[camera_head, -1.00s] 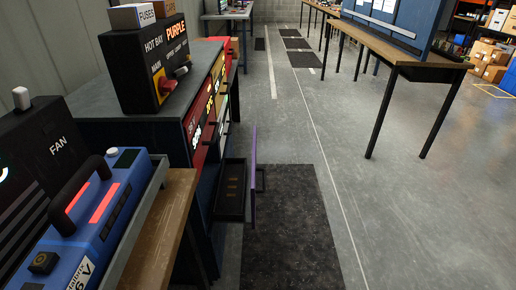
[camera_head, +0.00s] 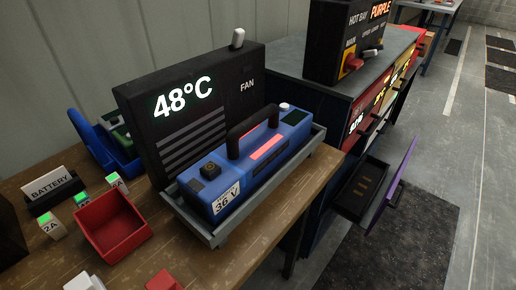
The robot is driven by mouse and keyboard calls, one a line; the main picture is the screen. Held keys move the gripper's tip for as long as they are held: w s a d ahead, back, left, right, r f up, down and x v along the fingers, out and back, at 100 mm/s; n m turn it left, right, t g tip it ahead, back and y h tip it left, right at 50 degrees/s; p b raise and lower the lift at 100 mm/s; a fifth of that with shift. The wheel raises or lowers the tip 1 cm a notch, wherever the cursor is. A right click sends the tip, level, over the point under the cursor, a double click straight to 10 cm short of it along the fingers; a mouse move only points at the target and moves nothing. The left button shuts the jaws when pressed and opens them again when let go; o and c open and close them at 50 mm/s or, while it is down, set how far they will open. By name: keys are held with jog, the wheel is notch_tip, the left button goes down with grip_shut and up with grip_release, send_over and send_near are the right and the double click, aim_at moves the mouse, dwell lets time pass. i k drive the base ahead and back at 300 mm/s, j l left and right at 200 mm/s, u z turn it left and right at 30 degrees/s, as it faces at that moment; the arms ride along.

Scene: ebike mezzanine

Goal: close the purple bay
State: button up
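The purple bay is an open drawer low in the dark cabinet at the right. Its purple front (camera_head: 396,184) stands out from the cabinet, and its dark inside (camera_head: 362,188) shows small tan marks. A purple handle is on the outer side of that front. Above the cabinet, a black box (camera_head: 350,45) reads HOT BAY and PURPLE, with a MAIN red-and-yellow switch (camera_head: 351,62) and a smaller switch beside it. My gripper is not in view.
A wooden bench holds a black fan unit reading 48°C (camera_head: 190,105), a blue 36 V battery (camera_head: 250,155) in a grey tray, and a red bin (camera_head: 113,226). Floor right of the drawer, with a dark mat (camera_head: 405,240), is clear.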

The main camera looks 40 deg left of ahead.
aim_at(370, 189)
jog(key=l+u, duration=0.45)
jog(key=l, duration=0.55)
jog(key=k+l+u, duration=0.1)
jog(key=l+u, duration=0.3)
jog(key=l, duration=0.65)
jog(key=i+l+z, duration=0.15)
jog(key=i, duration=0.25)
jog(key=i+l+z, duration=0.2)
jog(key=i+l, duration=0.15)
jog(key=i, duration=0.05)
